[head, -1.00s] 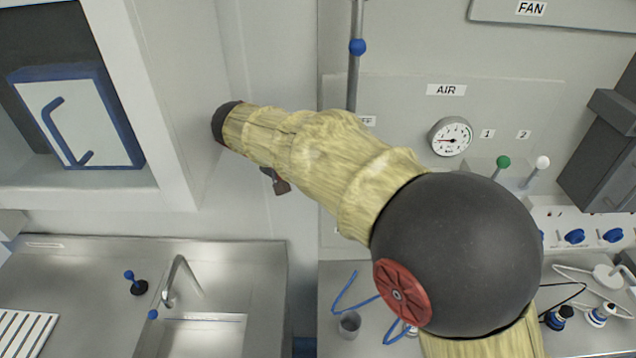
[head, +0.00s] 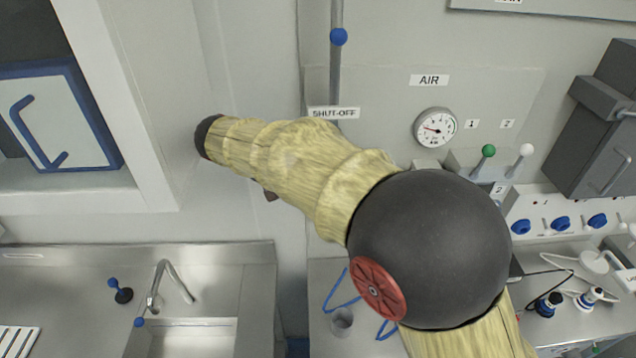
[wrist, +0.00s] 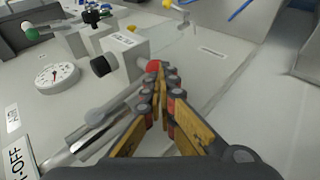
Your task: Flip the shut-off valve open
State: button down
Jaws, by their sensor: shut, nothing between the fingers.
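The SHUT-OFF label (head: 333,113) shows on the wall panel in the head view, just above my arm. The valve below it is hidden behind my arm there. In the wrist view, part of that label (wrist: 20,162) is at lower left, and a silver pipe with grey fittings (wrist: 95,128) runs beside my fingers. My gripper (wrist: 160,76) is shut and empty, its fingertips close to a small red piece (wrist: 152,66). I cannot tell whether they touch, or whether that piece is the valve handle's end. The head view mostly hides my gripper.
A pressure gauge (head: 435,127) under the AIR label and green (head: 488,151) and white (head: 526,150) knobbed levers are right of my arm. A black knob (wrist: 104,65) is near my fingers. A steel sink (head: 190,335) and an open cabinet (head: 90,200) are at left.

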notch_tip(320, 180, up, 10)
dwell(0.7)
